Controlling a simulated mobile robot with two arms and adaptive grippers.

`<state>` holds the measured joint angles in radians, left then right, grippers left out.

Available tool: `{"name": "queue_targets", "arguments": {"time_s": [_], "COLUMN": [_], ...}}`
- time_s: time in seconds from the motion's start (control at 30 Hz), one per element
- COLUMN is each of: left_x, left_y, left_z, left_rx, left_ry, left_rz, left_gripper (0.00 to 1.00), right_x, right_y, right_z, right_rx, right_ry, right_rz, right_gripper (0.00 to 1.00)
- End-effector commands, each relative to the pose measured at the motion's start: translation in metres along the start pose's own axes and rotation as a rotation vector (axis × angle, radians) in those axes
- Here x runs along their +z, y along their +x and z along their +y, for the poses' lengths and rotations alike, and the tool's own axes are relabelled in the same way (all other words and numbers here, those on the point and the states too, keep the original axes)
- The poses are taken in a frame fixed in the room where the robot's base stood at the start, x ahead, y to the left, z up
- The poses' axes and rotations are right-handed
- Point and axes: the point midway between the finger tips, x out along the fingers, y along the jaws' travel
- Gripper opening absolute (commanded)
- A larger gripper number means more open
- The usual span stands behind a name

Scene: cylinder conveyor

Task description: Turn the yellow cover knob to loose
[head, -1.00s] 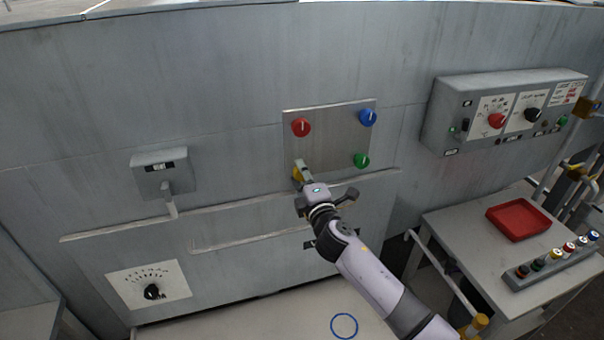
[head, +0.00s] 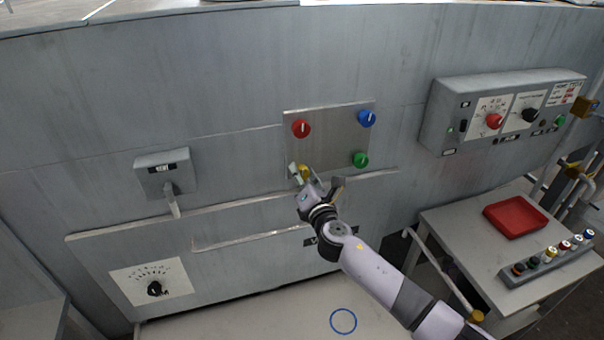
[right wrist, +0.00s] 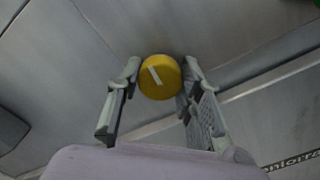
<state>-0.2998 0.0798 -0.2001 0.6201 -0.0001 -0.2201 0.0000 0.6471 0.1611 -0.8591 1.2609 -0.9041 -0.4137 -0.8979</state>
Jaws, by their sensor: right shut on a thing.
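The yellow knob (head: 304,170) sits at the lower left corner of a metal cover plate (head: 330,140) on the grey wall. In the right wrist view the yellow knob (right wrist: 160,77) shows a white mark, tilted with its top to the left. My right gripper (head: 313,177) is at the knob, with one finger on each side of it. In the right wrist view the right gripper's fingertips (right wrist: 161,78) are shut on the knob's sides. The gripper partly hides the knob in the head view. My left gripper is not in view.
Red (head: 301,128), blue (head: 367,118) and green (head: 360,160) knobs hold the other plate corners. A ledge (head: 240,211) runs below the plate. A control box (head: 456,94) is at right, above a side table with a red tray (head: 515,220).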

Motion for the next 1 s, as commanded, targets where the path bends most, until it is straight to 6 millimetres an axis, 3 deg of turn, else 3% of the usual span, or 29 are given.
{"name": "queue_targets", "arguments": {"time_s": [0.6,0.63,0.93,1.0], "left_x": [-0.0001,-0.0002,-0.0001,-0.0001], "left_y": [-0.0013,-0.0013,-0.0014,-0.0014], "left_z": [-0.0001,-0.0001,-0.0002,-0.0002], "left_rx": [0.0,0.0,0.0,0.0], "left_ry": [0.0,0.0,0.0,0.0], "left_rz": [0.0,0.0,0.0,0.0], "left_gripper": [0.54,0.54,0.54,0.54], "right_x": [-0.0025,-0.0025,-0.0012,-0.0009], "right_y": [-0.0007,-0.0007,-0.0003,-0.0003], "right_z": [-0.0017,-0.0017,-0.0008,-0.0007], "right_rx": [-0.002,-0.002,-0.001,-0.001], "right_ry": [-0.045,-0.045,-0.044,-0.044], "right_rz": [0.004,0.004,0.002,0.001], "right_gripper": [0.06,0.34,0.54,0.54]}}
